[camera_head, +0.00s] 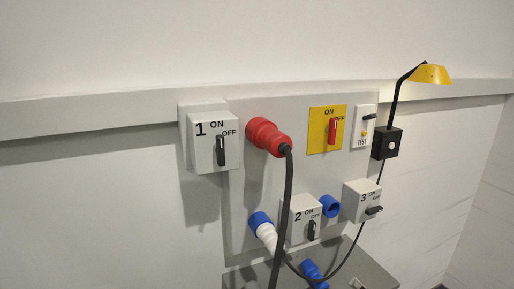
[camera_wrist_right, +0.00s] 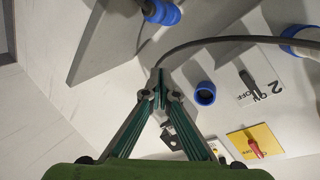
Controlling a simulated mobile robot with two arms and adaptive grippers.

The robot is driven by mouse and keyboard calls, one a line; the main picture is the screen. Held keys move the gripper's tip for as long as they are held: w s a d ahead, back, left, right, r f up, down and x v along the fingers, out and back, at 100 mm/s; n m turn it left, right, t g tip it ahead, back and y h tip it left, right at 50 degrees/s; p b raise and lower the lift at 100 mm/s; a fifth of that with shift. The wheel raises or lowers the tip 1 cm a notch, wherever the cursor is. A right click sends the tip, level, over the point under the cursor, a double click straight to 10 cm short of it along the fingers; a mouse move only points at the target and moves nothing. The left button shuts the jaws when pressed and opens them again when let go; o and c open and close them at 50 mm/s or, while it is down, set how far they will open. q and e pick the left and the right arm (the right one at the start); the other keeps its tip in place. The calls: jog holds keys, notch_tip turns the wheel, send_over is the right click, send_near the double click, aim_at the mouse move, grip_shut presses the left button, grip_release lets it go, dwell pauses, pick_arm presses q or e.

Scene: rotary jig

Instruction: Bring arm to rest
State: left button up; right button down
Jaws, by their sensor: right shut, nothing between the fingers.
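My right gripper (camera_wrist_right: 159,92) shows in the right wrist view with its green-edged fingers drawn together at the tips. It is shut and holds nothing. The black cable (camera_wrist_right: 215,39) passes close to the fingertips in that picture; I cannot tell whether they touch. A blue socket (camera_wrist_right: 205,93) is to the right of the tips, apart from them. Neither gripper shows in the head view. There, the wall panel (camera_head: 285,108) carries switch box 1 (camera_head: 213,155), switch box 2 (camera_head: 301,222), switch box 3 (camera_head: 358,203) and a yellow switch plate (camera_head: 325,143) with a red lever.
A red plug (camera_head: 268,137) sticks out from the panel, its thick cable hanging down. A blue and white plug (camera_head: 264,232) and a blue connector (camera_head: 313,272) are lower. A lamp with a yellow shade (camera_head: 430,74) stands at the right. A grey box (camera_head: 360,275) lies below.

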jog(key=s+a+f+n+g+h, duration=0.1)
jog(key=s+a+f+n+g, duration=0.3)
jog(key=s, duration=0.6)
jog(key=s+d+f+n+g, duration=0.1)
jog(key=s+f+n+g, duration=0.2)
jog(key=s+f, duration=0.55)
jog(key=s+a+f+n+g+h, duration=0.1)
jog(key=s+a+f+n+g, duration=0.2)
jog(key=s, duration=0.9)
notch_tip(320, 180, down, 30)
jog(key=s+d+g+b, duration=0.1)
jog(key=s+g+b, duration=0.1)
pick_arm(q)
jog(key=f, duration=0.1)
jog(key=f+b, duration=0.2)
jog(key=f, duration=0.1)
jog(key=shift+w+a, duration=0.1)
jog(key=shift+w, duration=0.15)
pick_arm(e)
jog(key=s+d+f, duration=0.3)
jog(key=s+f, duration=1.3)
jog(key=f, duration=0.1)
jog(key=shift+s+g, duration=0.3)
jog(key=shift+g, duration=0.1)
jog(key=shift+d, duration=0.1)
